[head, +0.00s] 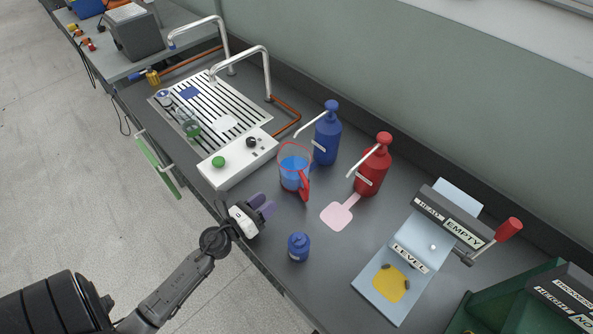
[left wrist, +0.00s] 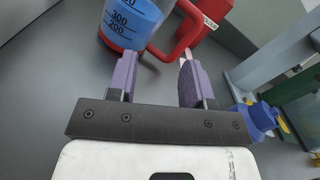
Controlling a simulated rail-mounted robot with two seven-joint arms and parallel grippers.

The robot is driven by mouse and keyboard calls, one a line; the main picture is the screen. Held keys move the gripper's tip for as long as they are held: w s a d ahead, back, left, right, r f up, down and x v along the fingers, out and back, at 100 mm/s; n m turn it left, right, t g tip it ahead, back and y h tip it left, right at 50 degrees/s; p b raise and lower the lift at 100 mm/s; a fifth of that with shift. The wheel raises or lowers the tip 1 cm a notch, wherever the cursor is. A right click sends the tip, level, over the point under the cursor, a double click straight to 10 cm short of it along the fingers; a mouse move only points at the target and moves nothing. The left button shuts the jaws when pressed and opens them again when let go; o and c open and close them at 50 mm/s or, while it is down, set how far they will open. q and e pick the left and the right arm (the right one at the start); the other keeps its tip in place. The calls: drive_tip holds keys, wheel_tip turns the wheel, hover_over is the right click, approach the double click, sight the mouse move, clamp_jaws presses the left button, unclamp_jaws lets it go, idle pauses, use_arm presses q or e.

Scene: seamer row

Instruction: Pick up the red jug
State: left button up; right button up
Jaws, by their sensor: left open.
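The red jug (head: 294,174) is a clear measuring jug with a red rim, red handle and blue liquid inside. It stands upright on the dark bench, and its handle (head: 304,186) faces the front right. My left gripper (head: 267,205) is open and empty, in front of the jug and apart from it. In the left wrist view the jug (left wrist: 130,22) is at the top, with its handle beyond the purple fingertips (left wrist: 155,68). My right gripper is not in view.
Behind the jug stand a blue pump bottle (head: 327,138) and a red pump bottle (head: 372,168). A pink paddle-shaped piece (head: 338,215) lies to the right. A small blue bottle (head: 298,247) stands near the front edge. A white control box (head: 238,158) is to the left.

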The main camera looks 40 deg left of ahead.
sight(297, 176)
use_arm(q)
drive_tip(key=d+m+h, duration=0.2)
drive_tip(key=m, duration=0.1)
drive_tip(key=m+h, duration=0.1)
drive_tip(key=shift+s+d+f+m+g, duration=0.2)
drive_tip(key=shift+d+m+g, duration=0.2)
drive_tip(key=shift+d+m+h, duration=0.15)
drive_tip(key=shift+m+h, duration=0.15)
drive_tip(key=shift+m, duration=0.2)
drive_tip(key=shift+w, duration=0.15)
drive_tip(key=p+x, duration=0.1)
drive_tip(key=x, duration=0.5)
drive_tip(key=shift+w+r, duration=0.1)
drive_tip(key=shift+w, duration=0.2)
drive_tip(key=shift+p+x, duration=0.3)
drive_tip(key=shift+x, duration=1.05)
drive_tip(key=x, duration=0.4)
drive_tip(key=shift+w, duration=0.1)
